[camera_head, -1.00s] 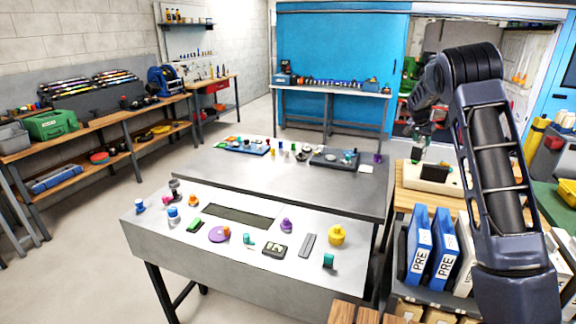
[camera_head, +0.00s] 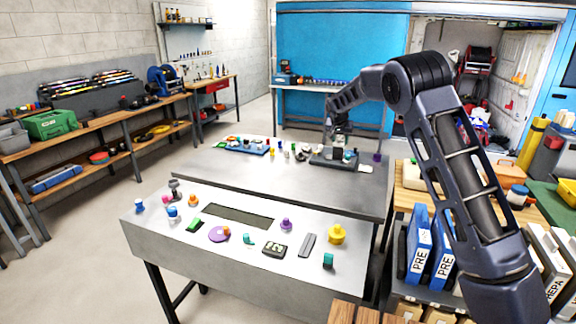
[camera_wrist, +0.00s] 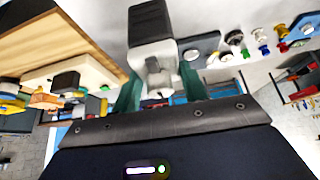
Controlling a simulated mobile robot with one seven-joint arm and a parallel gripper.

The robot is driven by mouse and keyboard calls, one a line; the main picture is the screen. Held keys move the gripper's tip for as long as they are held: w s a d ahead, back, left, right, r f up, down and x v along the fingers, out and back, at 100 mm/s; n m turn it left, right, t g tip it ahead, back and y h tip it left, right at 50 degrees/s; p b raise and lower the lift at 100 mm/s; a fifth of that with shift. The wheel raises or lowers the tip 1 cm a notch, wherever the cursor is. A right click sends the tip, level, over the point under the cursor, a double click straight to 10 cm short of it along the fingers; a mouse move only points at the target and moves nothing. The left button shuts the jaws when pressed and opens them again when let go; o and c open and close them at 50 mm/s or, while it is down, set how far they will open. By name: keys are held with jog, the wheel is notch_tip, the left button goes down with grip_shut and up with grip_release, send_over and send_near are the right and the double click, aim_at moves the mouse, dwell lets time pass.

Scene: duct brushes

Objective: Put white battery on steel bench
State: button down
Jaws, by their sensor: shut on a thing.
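The white battery (camera_wrist: 155,60), a pale block with a dark grey top, is between the teal fingers of my gripper (camera_wrist: 158,92) in the wrist view. My gripper is shut on it. In the head view my gripper (camera_head: 338,138) is over the back right part of the steel bench (camera_head: 235,173), near a dark grey tray (camera_head: 322,161). The battery is small there and hard to tell from the gripper. I cannot tell the exact gap between the battery and the bench.
Small coloured parts and a blue tray (camera_head: 247,149) line the bench's back edge. A purple piece (camera_head: 377,157) stands at its right end. The bench's middle is clear. A nearer table (camera_head: 300,285) holds several small parts. A wooden counter (camera_head: 410,178) is at right.

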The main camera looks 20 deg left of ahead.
jog(key=shift+s+a+f, duration=0.15)
jog(key=shift+a, duration=0.15)
notch_tip(320, 180, down, 20)
jog(key=shift+r, duration=0.2)
dwell(0.3)
jog(key=shift+f, duration=0.15)
jog(key=c, duration=0.8)
grip_release()
jog(key=shift+o, duration=0.2)
